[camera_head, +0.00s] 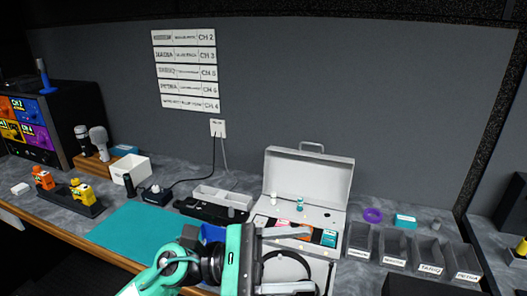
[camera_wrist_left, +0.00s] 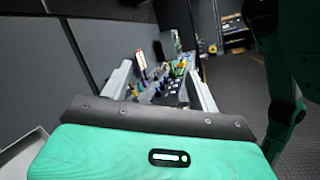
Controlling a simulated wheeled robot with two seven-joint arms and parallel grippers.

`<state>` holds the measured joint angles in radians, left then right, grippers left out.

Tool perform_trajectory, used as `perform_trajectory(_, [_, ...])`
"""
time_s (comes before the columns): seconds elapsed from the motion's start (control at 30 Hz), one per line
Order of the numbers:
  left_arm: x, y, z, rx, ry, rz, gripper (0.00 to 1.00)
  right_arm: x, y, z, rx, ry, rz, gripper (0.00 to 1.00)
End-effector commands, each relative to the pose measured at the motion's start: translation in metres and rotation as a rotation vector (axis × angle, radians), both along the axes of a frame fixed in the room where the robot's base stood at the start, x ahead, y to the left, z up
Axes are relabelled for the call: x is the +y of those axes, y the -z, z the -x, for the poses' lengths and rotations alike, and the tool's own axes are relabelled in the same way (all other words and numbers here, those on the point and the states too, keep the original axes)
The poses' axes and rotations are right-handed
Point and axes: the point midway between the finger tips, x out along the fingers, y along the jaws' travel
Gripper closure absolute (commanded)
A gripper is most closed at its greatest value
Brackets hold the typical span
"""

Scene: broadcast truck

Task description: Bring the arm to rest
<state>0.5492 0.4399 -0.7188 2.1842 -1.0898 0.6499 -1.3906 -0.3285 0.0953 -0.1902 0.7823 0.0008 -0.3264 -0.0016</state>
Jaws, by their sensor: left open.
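My left gripper (camera_head: 300,260) shows at the bottom middle of the head view, its teal and black arm coming in from the lower left. Its two grey fingers point right and are spread apart with nothing held between them. It is in front of the open white case (camera_head: 343,183), hiding part of the case's lower area. In the left wrist view the fingers (camera_wrist_left: 162,82) also stand apart, with the blurred, cluttered worktop far beyond them. My right gripper is not visible.
A teal mat (camera_head: 130,228) lies left of the gripper on the grey counter. Labelled dark bins (camera_head: 428,255) stand at right. A white box (camera_head: 131,168), microphones (camera_head: 99,140) and a rack with coloured screens (camera_head: 30,125) are at left. Grey floor (camera_wrist_left: 240,85) shows in the wrist view.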

Motion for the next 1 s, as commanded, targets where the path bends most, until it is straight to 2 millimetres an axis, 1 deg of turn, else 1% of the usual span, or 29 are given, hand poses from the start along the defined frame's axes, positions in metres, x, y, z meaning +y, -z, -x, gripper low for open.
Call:
perform_trajectory(0.03, [0.007,-0.009,-0.007,0.147,-0.032,0.090,0.39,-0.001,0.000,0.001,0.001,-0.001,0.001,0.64])
perform_trajectory(0.1, [0.020,-0.020,-0.022,0.355,-0.074,0.213,0.39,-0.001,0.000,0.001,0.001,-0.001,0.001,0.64])
perform_trajectory(0.17, [0.034,-0.024,-0.037,0.534,-0.105,0.320,0.39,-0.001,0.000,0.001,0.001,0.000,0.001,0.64])
perform_trajectory(0.2, [0.045,-0.024,-0.048,0.654,-0.125,0.391,0.39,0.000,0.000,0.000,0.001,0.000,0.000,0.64])
perform_trajectory(0.27, [0.064,-0.020,-0.064,0.835,-0.152,0.500,0.39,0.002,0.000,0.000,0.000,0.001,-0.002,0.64])
perform_trajectory(0.3, [0.077,-0.014,-0.074,0.953,-0.170,0.575,0.39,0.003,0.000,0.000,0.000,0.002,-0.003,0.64])
perform_trajectory(0.37, [0.097,-0.001,-0.089,1.131,-0.195,0.688,0.39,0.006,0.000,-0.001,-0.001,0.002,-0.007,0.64])
perform_trajectory(0.4, [0.111,0.011,-0.097,1.248,-0.210,0.765,0.39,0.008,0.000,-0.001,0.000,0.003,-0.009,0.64])
perform_trajectory(0.47, [0.132,0.033,-0.108,1.421,-0.235,0.884,0.39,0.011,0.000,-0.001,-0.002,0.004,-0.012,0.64])
perform_trajectory(0.5, [0.145,0.050,-0.113,1.534,-0.252,0.966,0.39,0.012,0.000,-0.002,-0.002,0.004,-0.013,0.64])
perform_trajectory(0.57, [0.165,0.078,-0.116,1.700,-0.278,1.093,0.39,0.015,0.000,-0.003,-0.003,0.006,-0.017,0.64])
perform_trajectory(0.6, [0.178,0.099,-0.117,1.806,-0.297,1.180,0.39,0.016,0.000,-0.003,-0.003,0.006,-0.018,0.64])
perform_trajectory(0.63, [0.187,0.115,-0.115,1.884,-0.311,1.248,0.39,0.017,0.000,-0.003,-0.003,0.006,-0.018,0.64])
perform_trajectory(0.67, [0.196,0.132,-0.113,1.960,-0.326,1.317,0.39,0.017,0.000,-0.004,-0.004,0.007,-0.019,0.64])
perform_trajectory(0.7, [0.207,0.155,-0.107,2.059,-0.348,1.411,0.39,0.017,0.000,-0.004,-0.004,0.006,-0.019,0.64])
perform_trajectory(0.77, [0.222,0.190,-0.095,2.198,-0.388,1.560,0.39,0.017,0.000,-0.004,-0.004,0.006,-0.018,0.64])
perform_trajectory(0.8, [0.231,0.213,-0.083,2.285,-0.415,1.662,0.39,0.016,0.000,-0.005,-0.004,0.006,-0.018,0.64])
perform_trajectory(0.87, [0.243,0.246,-0.062,2.402,-0.465,1.822,0.39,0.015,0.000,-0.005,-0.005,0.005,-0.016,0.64])
perform_trajectory(0.9, [0.249,0.266,-0.047,-2.425,0.491,-1.892,0.39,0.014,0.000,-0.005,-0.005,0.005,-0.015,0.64])
perform_trajectory(0.97, [0.256,0.290,-0.024,-2.262,0.491,-1.840,0.39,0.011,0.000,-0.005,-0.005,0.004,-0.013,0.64])
perform_trajectory(1.0, [0.259,0.304,-0.008,-2.165,0.493,-1.809,0.39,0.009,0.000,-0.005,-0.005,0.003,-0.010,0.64])
